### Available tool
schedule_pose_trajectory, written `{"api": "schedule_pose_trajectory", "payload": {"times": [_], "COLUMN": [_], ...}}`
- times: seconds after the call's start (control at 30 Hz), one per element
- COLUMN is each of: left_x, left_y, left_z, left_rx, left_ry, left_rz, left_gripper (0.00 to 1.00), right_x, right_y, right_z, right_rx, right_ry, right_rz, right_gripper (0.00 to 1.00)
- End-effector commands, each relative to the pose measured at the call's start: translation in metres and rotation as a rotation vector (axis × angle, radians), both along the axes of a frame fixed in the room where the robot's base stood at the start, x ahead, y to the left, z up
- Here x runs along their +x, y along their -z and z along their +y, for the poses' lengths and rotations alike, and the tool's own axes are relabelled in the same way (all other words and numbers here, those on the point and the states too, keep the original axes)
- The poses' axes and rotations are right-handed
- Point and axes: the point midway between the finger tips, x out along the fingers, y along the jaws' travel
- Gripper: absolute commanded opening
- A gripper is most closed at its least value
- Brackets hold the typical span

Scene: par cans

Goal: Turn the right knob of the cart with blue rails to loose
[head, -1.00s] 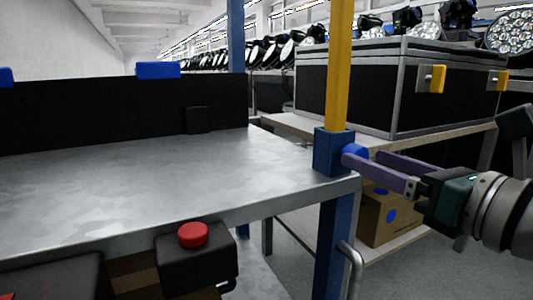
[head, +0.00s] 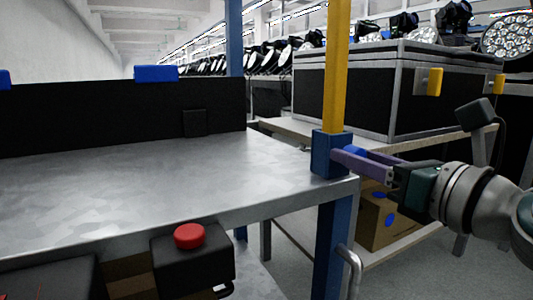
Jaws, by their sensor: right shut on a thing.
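The blue knob (head: 354,151) sits on the right side of a blue collar (head: 329,154) at the near right corner of a grey metal cart top (head: 160,185). A yellow post (head: 337,65) rises from the collar, and a blue leg (head: 331,240) runs down below it. My right gripper (head: 356,154) comes in from the right, and its purple fingers are shut on the blue knob. The fingers hide part of the knob, so its turn cannot be read. My left gripper is not in view.
Behind the gripper, a black case (head: 395,90) with yellow latches stands on a pale table (head: 290,127). A cardboard box (head: 385,220) with blue dots sits on its lower shelf. A black panel (head: 90,118) stands along the cart's back.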

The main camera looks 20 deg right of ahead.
Motion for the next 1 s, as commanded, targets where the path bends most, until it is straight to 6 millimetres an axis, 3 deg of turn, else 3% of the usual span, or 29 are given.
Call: {"api": "schedule_pose_trajectory", "payload": {"times": [0.23, 0.67, 1.0], "left_x": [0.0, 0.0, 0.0], "left_y": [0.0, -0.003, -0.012], "left_z": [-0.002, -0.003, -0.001], "left_rx": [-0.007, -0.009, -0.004], "left_ry": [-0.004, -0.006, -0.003], "left_rz": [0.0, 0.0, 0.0], "left_gripper": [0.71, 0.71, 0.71], "right_x": [0.0, 0.0, 0.0], "right_y": [0.0, 0.0, -0.001], "right_z": [0.0, 0.0, 0.0], "right_rx": [0.0, -0.042, -0.269], "right_ry": [0.0, 0.0, 0.0], "right_rz": [0.0, -0.002, -0.019], "right_gripper": [0.0, 0.0, 0.0]}}
